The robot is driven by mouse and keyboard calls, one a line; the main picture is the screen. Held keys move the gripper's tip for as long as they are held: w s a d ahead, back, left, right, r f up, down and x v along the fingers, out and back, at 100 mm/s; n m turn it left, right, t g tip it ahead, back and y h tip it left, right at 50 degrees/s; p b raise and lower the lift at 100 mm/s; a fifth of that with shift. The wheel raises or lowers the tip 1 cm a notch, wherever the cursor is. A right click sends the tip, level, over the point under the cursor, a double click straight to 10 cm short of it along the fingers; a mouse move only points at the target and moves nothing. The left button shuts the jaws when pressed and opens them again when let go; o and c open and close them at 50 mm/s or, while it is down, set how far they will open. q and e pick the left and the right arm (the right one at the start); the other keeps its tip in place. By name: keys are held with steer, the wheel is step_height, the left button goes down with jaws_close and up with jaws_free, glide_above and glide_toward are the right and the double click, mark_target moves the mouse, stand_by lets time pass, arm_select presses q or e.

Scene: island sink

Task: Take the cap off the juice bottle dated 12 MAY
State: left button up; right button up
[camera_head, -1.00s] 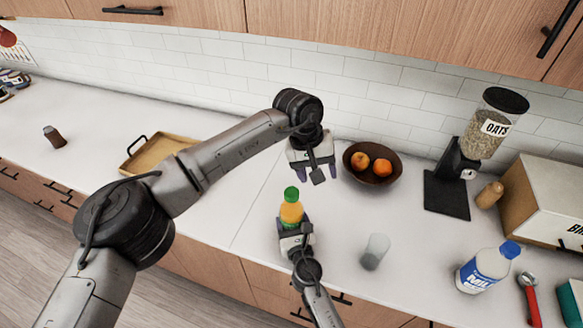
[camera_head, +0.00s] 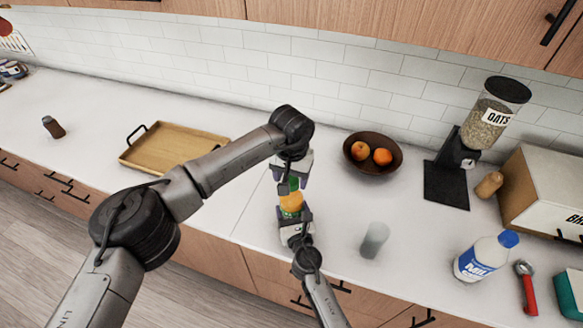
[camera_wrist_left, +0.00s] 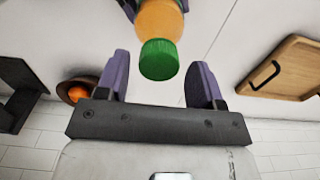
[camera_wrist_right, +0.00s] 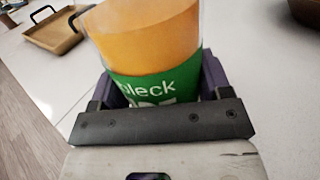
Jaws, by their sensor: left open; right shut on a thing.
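The green cap (camera_wrist_left: 159,59) is on the bottle. My left gripper (camera_head: 289,186) is open above the bottle, its fingers around the cap in the head view. In the left wrist view the cap shows between and slightly beyond the fingertips, with no clear contact.
A bowl with oranges (camera_head: 371,171) stands right of the left gripper. A glass (camera_head: 374,240) and a milk bottle (camera_head: 484,257) stand to the right. A wooden tray (camera_head: 166,152) lies behind the left arm. An oats dispenser (camera_head: 462,160) stands at the back right.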

arm_select(q)
steer(key=shift+f, duration=0.45)
steer(key=shift+c, duration=0.3)
